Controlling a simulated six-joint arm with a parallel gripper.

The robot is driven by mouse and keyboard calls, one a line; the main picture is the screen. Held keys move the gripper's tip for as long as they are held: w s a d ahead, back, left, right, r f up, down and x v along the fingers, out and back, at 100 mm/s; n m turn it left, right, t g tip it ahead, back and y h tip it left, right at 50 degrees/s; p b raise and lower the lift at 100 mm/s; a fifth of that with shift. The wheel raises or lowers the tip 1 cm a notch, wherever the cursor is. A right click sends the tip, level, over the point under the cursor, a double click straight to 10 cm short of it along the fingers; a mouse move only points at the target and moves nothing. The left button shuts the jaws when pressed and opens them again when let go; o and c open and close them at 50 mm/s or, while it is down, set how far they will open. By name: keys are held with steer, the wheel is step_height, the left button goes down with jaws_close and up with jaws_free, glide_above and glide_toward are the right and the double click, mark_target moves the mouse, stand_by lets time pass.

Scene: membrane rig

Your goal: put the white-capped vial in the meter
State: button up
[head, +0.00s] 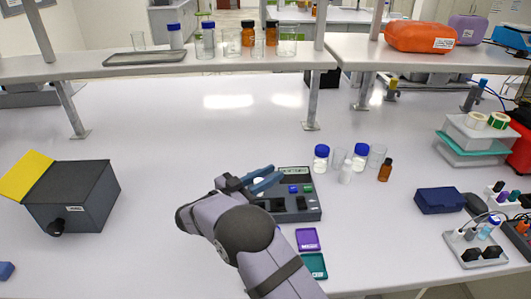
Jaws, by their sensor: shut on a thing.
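The meter (313,211) is a dark grey box on the bench with a green display (294,171), a blue button and dark round or square openings on top. My gripper (264,183), with blue fingers, is over the left part of the meter and is shut on a small white-topped thing, the white-capped vial (259,185). Only its white top shows; the rest is hidden by the fingers and arm. I cannot tell whether its lower end touches the meter or is inside it.
Blue-capped jars (321,158), clear beakers, a small white bottle (346,172) and a brown bottle (385,170) stand right of the meter. Purple (307,239) and teal (314,265) trays lie in front. A dark box with a yellow lid (70,194) stands left. The bench between is clear.

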steer(key=shift+f+b, duration=1.05)
steer(key=shift+f, duration=0.8)
steer(key=shift+f, duration=0.5)
stand_by(1.3)
steer(key=shift+r, duration=0.25)
steer(key=shift+r+p, duration=0.85)
steer(key=shift+r, duration=0.4)
